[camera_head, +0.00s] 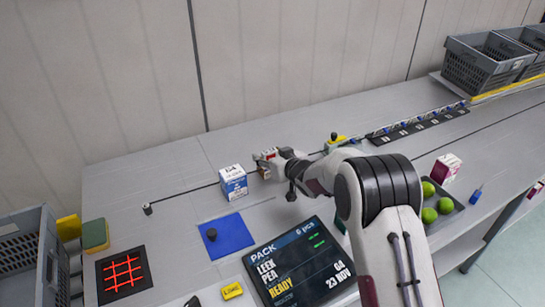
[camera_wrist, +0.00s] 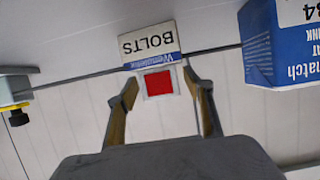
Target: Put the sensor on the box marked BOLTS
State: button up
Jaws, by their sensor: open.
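A white box marked BOLTS (camera_wrist: 150,45), with a blue band, shows upside down in the wrist view. A small white-edged block with a red face (camera_wrist: 159,83), which looks like the sensor, is at the box's upper edge, by the blue band. It appears to rest on the box, but the contact is not clear. My gripper (camera_wrist: 160,95) is open, with one tan-padded finger on each side of the red block and a gap to each. In the head view my gripper (camera_head: 266,165) is low over the table, and largely hides the box and block.
A blue and white carton (camera_head: 233,183) stands close left of my gripper. A yellow device with a black knob (camera_head: 335,139) is to the right. A blue mat (camera_head: 226,236) and a PACK display (camera_head: 298,266) lie in front. A tray of green balls (camera_head: 455,210) is at right.

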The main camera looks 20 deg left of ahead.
jog(key=shift+r, duration=0.15)
jog(key=shift+s+d+r, duration=0.2)
jog(key=shift+s+d, duration=0.1)
jog(key=shift+d, duration=0.05)
jog(key=v, duration=1.1)
jog(key=shift+f, duration=0.15)
dwell(0.7)
